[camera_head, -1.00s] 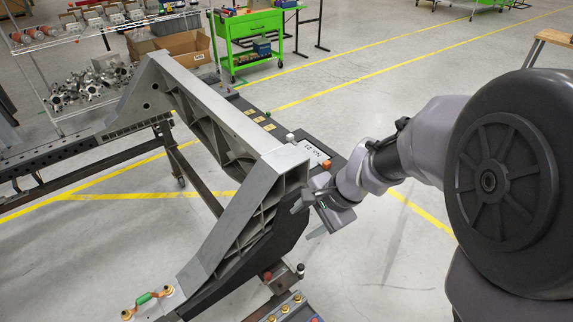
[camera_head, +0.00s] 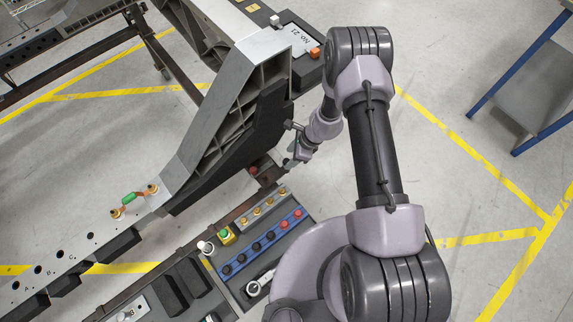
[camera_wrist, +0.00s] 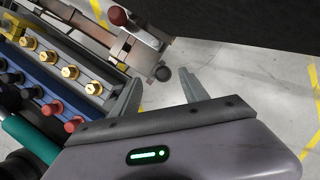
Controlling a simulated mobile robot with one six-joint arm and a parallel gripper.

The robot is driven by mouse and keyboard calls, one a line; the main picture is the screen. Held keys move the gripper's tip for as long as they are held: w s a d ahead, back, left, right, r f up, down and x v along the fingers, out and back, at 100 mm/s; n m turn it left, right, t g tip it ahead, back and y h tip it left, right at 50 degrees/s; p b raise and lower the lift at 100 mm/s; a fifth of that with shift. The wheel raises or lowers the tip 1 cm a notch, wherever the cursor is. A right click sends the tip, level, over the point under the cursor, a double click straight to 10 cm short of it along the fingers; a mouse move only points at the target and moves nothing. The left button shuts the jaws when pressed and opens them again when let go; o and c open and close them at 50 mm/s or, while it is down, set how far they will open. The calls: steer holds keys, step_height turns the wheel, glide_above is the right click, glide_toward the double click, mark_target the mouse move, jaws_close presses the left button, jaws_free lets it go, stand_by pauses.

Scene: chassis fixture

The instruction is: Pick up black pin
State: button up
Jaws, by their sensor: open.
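Black pins (camera_head: 256,247) stand in a blue rack (camera_head: 263,257) on the near bench in the head view, in a row with red pins (camera_head: 284,225). In the wrist view, black pins (camera_wrist: 15,78) and red pins (camera_wrist: 52,109) show at the left, with part of the blue rack (camera_wrist: 42,84). My gripper (camera_head: 291,145) is beside the dark end of the chassis beam, beyond the rack and apart from it. In the wrist view its two fingers are spread and empty (camera_wrist: 160,85), to the right of the racks.
A grey rack of gold pins (camera_head: 258,208) lies alongside the blue one. The chassis beam (camera_head: 215,120) rises to the left of my gripper. A red-knobbed clamp (camera_wrist: 118,16) is close by. A yellow-based green button (camera_head: 226,235) sits left of the racks. Open floor lies right.

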mark_target(287, 160)
steer(key=b+x, duration=0.2)
steer(key=x, duration=0.3)
steer(key=shift+w+d+f, duration=0.1)
steer(key=shift+w+f, duration=0.15)
steer(key=shift+r, duration=0.2)
steer(key=shift+c, duration=0.2)
jaws_close()
step_height(287, 160, up, 8)
steer(key=p, duration=0.3)
steer(key=shift+f, duration=0.2)
steer(key=s+d+p, duration=0.1)
steer(key=d, duration=0.8)
steer(key=s+d+p, duration=0.1)
steer(key=s+d, duration=0.1)
steer(key=d, duration=0.6)
steer(key=shift+s+d+f, duration=0.25)
steer(key=shift+d+f, duration=0.1)
steer(key=shift+d, duration=0.05)
